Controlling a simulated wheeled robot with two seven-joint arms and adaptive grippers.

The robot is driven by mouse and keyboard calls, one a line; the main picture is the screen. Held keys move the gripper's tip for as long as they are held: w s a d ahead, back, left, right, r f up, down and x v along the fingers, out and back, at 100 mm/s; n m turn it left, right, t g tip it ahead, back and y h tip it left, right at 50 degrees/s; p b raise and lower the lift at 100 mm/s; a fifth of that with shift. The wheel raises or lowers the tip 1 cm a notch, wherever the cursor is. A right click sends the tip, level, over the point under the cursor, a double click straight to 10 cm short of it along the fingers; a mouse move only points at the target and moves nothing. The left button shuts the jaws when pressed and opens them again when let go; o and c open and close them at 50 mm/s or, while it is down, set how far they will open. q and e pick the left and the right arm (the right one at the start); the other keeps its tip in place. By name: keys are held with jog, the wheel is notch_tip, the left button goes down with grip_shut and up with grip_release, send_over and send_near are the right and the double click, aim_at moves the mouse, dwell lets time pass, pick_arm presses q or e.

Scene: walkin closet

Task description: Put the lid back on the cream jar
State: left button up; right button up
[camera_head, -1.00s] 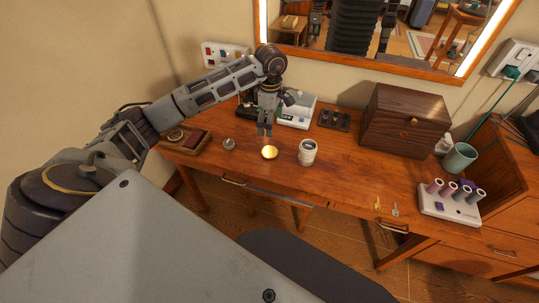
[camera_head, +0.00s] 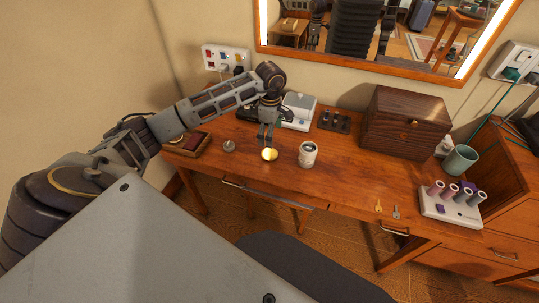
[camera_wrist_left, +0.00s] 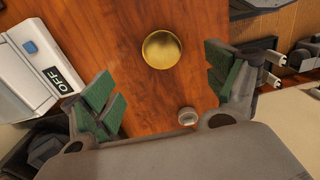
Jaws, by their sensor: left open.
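The cream jar (camera_head: 308,154) is a white jar standing upright on the wooden desk, and its top looks open. The gold lid (camera_head: 269,154) lies flat on the desk to the left of the jar. My left gripper (camera_head: 268,143) is just above the lid, pointing down. In the left wrist view the gold lid (camera_wrist_left: 162,49) shows as a round disc ahead of and between the green-padded fingers of my open, empty left gripper (camera_wrist_left: 166,90). The jar is not seen in the wrist view. My right gripper is not in view.
A small grey round object (camera_head: 229,146) sits left of the lid. A white device (camera_head: 299,111) stands behind the gripper; the wrist view shows its OFF label. A wooden box (camera_head: 405,121), keys (camera_head: 379,206) and a roller stand (camera_head: 450,208) are to the right.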

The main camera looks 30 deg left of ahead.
aim_at(270, 154)
pick_arm(q)
notch_tip(270, 154, down, 3)
jog(key=shift+f, duration=0.75)
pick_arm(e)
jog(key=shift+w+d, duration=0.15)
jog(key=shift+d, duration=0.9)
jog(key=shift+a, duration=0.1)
